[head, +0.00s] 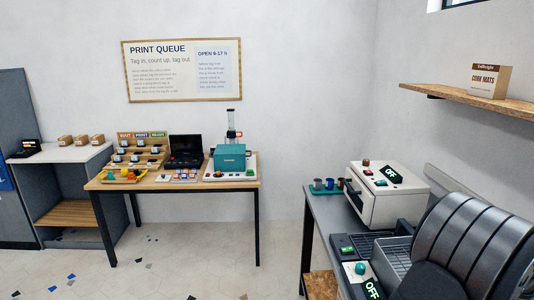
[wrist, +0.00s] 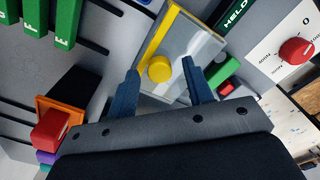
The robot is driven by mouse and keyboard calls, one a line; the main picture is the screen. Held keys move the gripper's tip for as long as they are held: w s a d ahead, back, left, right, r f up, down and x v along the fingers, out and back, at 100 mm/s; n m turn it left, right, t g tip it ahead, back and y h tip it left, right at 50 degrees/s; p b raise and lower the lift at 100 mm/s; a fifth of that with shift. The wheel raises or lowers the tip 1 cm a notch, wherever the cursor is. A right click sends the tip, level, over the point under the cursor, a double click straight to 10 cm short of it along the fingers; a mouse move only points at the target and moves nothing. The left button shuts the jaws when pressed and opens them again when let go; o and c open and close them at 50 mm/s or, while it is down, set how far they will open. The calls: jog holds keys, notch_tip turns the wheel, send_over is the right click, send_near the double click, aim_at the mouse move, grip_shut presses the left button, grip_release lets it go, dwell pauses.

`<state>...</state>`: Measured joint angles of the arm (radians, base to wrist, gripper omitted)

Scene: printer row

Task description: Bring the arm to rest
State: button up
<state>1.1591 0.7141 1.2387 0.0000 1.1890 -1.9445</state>
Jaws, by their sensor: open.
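My gripper (wrist: 160,66) shows in the wrist view, with its two blue fingers spread apart and nothing held between them. A round yellow knob (wrist: 159,68) on a clear cover (wrist: 190,45) with a yellow edge bar appears in the gap between the fingertips. I cannot tell how far the knob is from the fingers, and no contact is clear. I cannot make out my gripper in the head view.
The wrist view shows a red dial (wrist: 296,50), green blocks (wrist: 67,20) and an orange holder (wrist: 47,105) with a red piece. In the head view, a wooden table (head: 245,184) bears a teal box (head: 229,158); a white press (head: 385,197) stands right. Open floor (head: 200,255) lies between.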

notch_tip(320, 180, up, 17)
jog(key=f, duration=1.7)
jog(key=shift+a+f, duration=0.2)
jog(key=shift+a, duration=0.05)
jog(key=a, duration=0.8)
jog(key=shift+r, duration=0.15)
notch_tip(320, 180, up, 17)
notch_tip(320, 180, down, 6)
jog(key=s+a+m, duration=0.1)
jog(key=s+m, duration=0.1)
jog(key=m, duration=0.2)
jog(key=shift+s, duration=0.25)
jog(key=shift+r, duration=0.15)
notch_tip(320, 180, up, 5)
jog(key=w+d+n, duration=0.1)
jog(key=w+n, duration=0.2)
jog(key=n, duration=0.1)
notch_tip(320, 180, down, 14)
jog(key=shift+s+d+r, duration=0.2)
jog(key=shift+s, duration=0.05)
